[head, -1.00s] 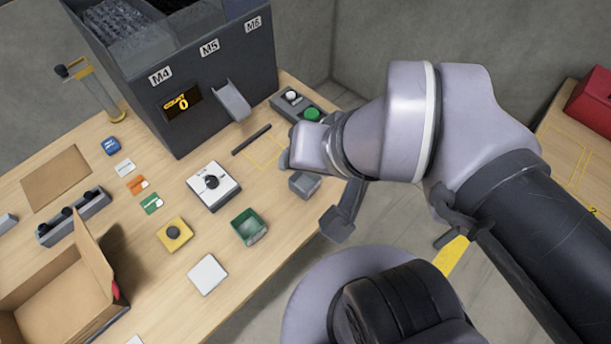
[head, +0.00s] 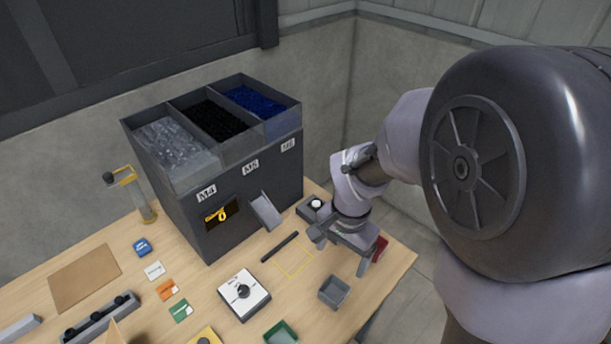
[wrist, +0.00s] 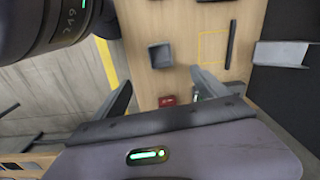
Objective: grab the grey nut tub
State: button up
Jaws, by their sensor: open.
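The grey nut tub (head: 334,291) is a small open box standing upright on the wooden table near its right edge. It looks empty. My gripper (head: 341,252) is open and empty, above and behind the tub in the head view, not touching it. In the wrist view the tub (wrist: 160,55) lies ahead of the open jaws (wrist: 160,92), between the lines of the two fingers and clear of them.
A green tub (head: 281,333) stands in front of the grey one. A white dial box (head: 244,295), a black bar (head: 280,247) and a yellow outline (head: 295,262) lie to the left. The feeder (head: 250,190) with its chute (head: 266,211) stands behind. A red object (head: 380,248) shows beside my gripper.

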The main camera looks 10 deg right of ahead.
jog(key=b, duration=0.5)
send_over(333, 296)
jog(key=f, duration=1.3)
jog(key=shift+s+d+f, duration=0.2)
jog(key=shift+s+f, duration=0.1)
jog(key=shift+f, duration=0.1)
jog(key=f, duration=0.1)
jog(key=f+b, duration=0.1)
jog(key=f, duration=0.1)
jog(key=f+b, duration=0.1)
jog(key=f, duration=0.1)
jog(key=shift+w+a+f, duration=0.15)
jog(key=shift+w+f, duration=0.1)
jog(key=shift+w, duration=0.15)
jog(key=shift+s+r, duration=0.1)
jog(key=shift+r, duration=0.05)
jog(key=shift+c, duration=0.4)
jog(key=c, duration=1.4)
jog(key=shift+r, duration=0.1)
